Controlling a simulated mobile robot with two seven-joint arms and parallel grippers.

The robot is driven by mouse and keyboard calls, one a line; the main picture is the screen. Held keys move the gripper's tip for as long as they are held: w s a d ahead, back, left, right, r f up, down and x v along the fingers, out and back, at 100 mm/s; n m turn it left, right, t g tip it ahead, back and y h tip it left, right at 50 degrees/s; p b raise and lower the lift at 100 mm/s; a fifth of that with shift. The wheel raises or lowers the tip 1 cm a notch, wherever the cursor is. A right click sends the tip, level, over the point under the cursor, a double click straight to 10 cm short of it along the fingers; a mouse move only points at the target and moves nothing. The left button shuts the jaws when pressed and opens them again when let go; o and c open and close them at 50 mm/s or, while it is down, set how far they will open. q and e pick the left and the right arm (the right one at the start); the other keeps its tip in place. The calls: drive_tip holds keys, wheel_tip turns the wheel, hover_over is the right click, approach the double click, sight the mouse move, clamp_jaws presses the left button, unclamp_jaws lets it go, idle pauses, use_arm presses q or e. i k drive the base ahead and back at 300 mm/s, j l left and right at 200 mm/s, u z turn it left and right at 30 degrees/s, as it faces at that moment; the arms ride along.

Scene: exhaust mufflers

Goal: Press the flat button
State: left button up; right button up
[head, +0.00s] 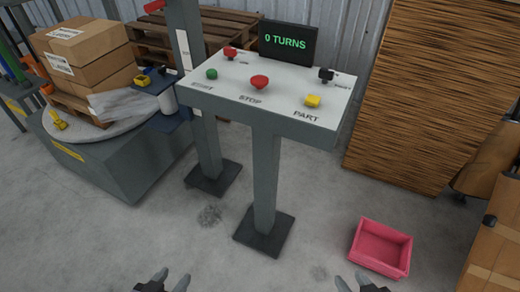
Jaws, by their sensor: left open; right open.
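A grey control panel (215,93) stands on a post in the middle of the head view. The label below the green button is hard to read. A red knob (230,53) and a black knob (326,75) sit towards the back. My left gripper (167,280) and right gripper (357,281) are open and empty at the bottom edge, well apart from the panel.
A screen (288,42) behind the panel reads "0 TURNS". A round turntable (88,131) with stacked boxes (85,55) stands at left. A pink crate (381,248) lies on the floor at right, near cardboard boxes (497,245). The floor before the post is clear.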

sight(211, 74)
drive_tip(key=i+j+z, duration=0.1)
drive_tip(key=j+z, duration=0.3)
drive_tip(key=j, duration=0.25)
drive_tip(key=j+z, duration=0.45)
drive_tip(key=j, duration=0.25)
